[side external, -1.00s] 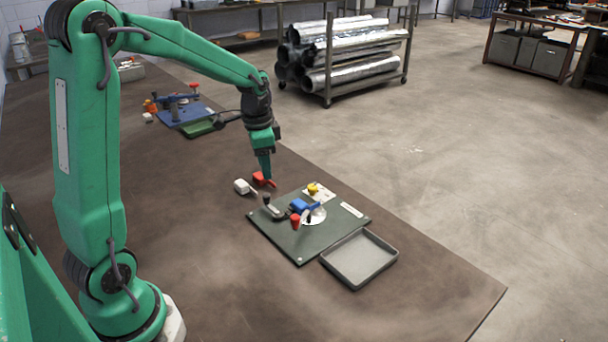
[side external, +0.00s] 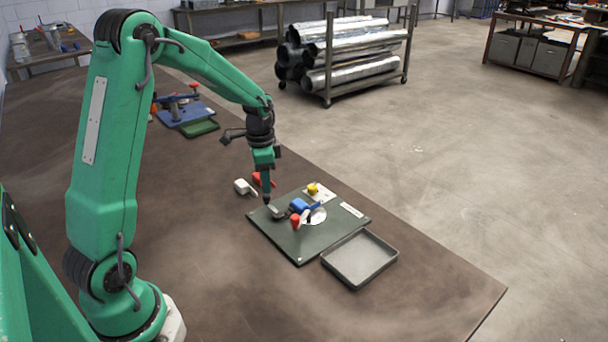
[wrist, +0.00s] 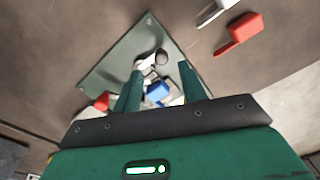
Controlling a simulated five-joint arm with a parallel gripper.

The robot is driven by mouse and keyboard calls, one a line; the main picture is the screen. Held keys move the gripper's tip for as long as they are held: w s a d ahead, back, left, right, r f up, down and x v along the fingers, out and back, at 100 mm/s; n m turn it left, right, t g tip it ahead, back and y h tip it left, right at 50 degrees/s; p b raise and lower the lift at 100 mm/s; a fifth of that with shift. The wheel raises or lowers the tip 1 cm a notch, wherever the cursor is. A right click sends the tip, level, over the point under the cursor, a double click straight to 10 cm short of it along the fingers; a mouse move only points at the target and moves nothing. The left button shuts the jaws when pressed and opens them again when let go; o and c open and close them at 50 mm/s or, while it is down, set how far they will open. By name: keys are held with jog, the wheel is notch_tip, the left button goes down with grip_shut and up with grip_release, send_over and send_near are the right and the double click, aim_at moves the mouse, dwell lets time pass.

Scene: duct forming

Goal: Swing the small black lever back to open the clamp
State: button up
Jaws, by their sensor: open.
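The clamp sits on a dark green plate (side external: 285,240). Its blue part (side external: 302,205) and red knob (side external: 295,220) stand near a pale round disc; the blue part also shows in the wrist view (wrist: 157,93). The small black lever's dark knob (wrist: 161,57) shows in the wrist view between and just beyond my fingertips. In the side view my gripper (side external: 266,190) points down over the plate's left corner, right at the lever's end, and partly hides it. My gripper (wrist: 160,68) is open, one finger either side of the lever. Whether a finger touches it I cannot tell.
A red-handled tool (wrist: 238,34) and a white-handled tool (side external: 243,187) lie beside the plate's left corner. A yellow knob (side external: 313,188) stands at the plate's back. An empty grey tray (side external: 360,259) sits at its front right. The table's front is clear.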

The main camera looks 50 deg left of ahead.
jog(key=shift+a+f, duration=0.1)
jog(key=shift+f, duration=2.25)
grip_shut()
